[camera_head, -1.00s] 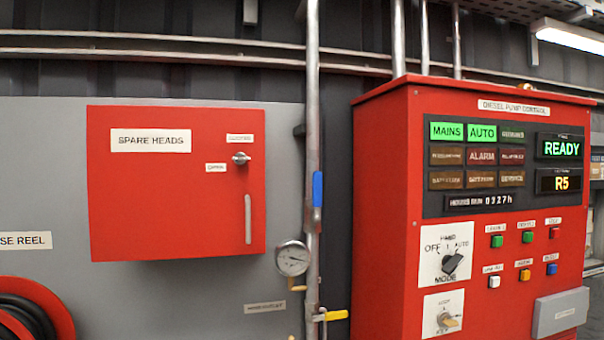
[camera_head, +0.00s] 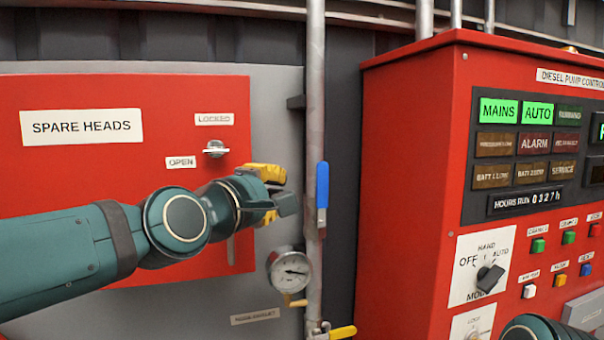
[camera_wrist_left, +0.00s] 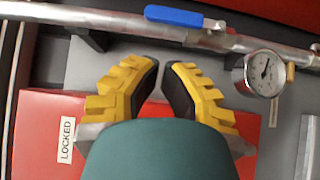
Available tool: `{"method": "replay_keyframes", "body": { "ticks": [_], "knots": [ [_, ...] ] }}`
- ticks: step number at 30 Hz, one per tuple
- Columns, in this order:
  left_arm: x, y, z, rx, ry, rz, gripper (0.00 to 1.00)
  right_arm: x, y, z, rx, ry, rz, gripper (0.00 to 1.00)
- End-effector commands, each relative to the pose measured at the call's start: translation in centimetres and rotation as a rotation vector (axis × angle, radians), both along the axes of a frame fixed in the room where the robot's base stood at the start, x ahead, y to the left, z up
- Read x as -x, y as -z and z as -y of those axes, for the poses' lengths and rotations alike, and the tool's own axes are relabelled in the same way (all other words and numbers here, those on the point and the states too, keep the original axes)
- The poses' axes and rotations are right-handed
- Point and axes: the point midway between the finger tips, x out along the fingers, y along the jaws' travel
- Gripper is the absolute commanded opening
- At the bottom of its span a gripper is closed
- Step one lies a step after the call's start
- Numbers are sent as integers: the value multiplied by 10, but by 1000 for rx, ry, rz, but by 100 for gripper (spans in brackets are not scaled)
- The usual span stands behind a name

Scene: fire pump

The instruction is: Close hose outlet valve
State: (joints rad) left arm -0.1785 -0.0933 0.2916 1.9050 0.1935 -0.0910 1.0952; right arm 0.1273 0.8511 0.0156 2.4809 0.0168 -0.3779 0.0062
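A yellow lever (camera_head: 342,332) sits low on the vertical pipe (camera_head: 315,120), beside a small label (camera_head: 255,316) that appears to read hose outlet. It is partly cut off by the bottom edge. A blue lever (camera_head: 322,185) lies along the pipe higher up; it also shows in the left wrist view (camera_wrist_left: 187,17). My left gripper (camera_head: 280,195) is in front of the spare heads cabinet, left of the pipe and above the gauge. In the left wrist view its yellow fingers (camera_wrist_left: 163,68) are partly apart with nothing between them. My right gripper is out of view.
A round pressure gauge (camera_head: 290,270) hangs beside the pipe below my left gripper. The red spare heads cabinet (camera_head: 90,180) is behind my left arm. The red diesel pump control panel (camera_head: 415,180) stands right of the pipe. A teal link of mine shows at bottom right.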

Motion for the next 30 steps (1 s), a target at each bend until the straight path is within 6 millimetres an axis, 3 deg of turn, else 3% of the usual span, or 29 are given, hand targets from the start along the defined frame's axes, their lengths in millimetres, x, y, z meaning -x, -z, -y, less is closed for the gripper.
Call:
{"method": "replay_keyframes", "body": {
  "ticks": [11,21,30],
  "knots": [
    [-6,0,3,-2,0,-1,0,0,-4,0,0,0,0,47],
    [-51,-1,27,-1,2,-5,0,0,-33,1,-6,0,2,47],
    [-84,0,43,-2,1,-1,0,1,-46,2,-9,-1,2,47]
  ]
}}
